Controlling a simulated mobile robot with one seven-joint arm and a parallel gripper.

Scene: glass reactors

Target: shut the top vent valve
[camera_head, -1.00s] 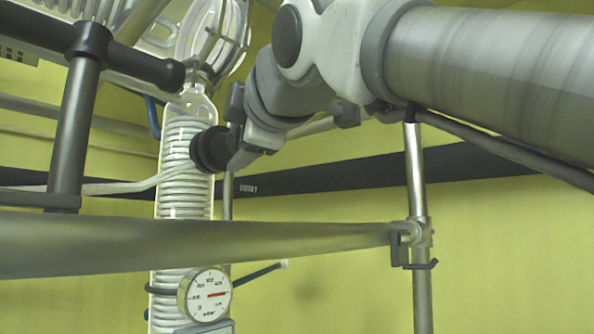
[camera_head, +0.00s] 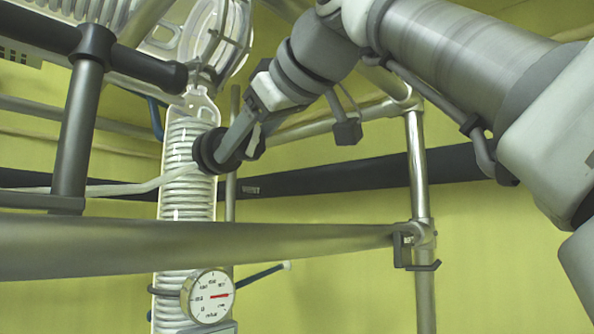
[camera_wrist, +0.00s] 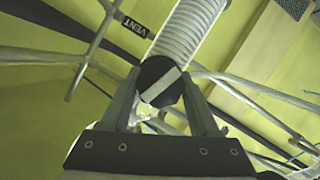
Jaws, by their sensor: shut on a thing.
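The top vent valve's black round knob (camera_head: 208,150) sits in front of the coiled glass column, at the upper left in the head view. In the wrist view the knob (camera_wrist: 151,76) lies between my fingers, with a pale bar running across its face from lower left to upper right. A black "VENT" label (camera_wrist: 135,26) shows above and left of it. My gripper (camera_head: 238,144) reaches down from the upper right, its fingers shut on the knob; it also shows in the wrist view (camera_wrist: 160,90). The fingers hide part of the knob's side.
The glass column (camera_head: 186,200) stands behind the knob, with a round gauge (camera_head: 207,296) below. A grey horizontal rail (camera_head: 200,247) crosses the foreground beneath my gripper. A dark post (camera_head: 75,135) is at left, and a metal upright (camera_head: 418,170) is at right.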

